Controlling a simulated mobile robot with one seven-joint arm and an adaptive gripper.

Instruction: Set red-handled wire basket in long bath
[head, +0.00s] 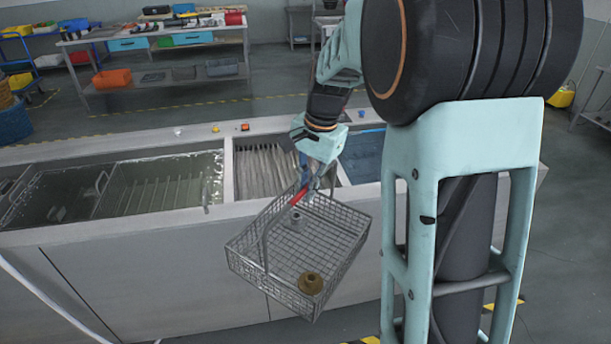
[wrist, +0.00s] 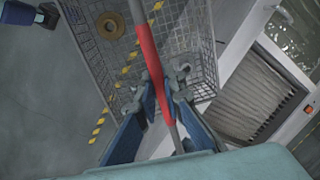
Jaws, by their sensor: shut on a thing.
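The wire basket (head: 330,234) hangs from my gripper (head: 312,180) in front of the tank unit, tilted a little in the head view. Its handle has a red grip (head: 299,197), and my gripper is shut on it. In the wrist view the red grip (wrist: 149,57) runs between the fingers (wrist: 160,103). A brass-coloured ring part (head: 310,283) and a smaller grey part (head: 296,217) lie in the basket. The long bath (head: 165,184) is the wide tank at the left, holding liquid with a ribbed rack visible. The basket is outside it, to its right and nearer me.
A narrower middle bay (head: 265,165) with a ribbed surface lies behind the basket. A blue-liquid tank (head: 363,157) is right of it, partly hidden by my arm. The unit's front edge (head: 120,233) runs between basket and baths. A workbench (head: 150,40) stands far behind.

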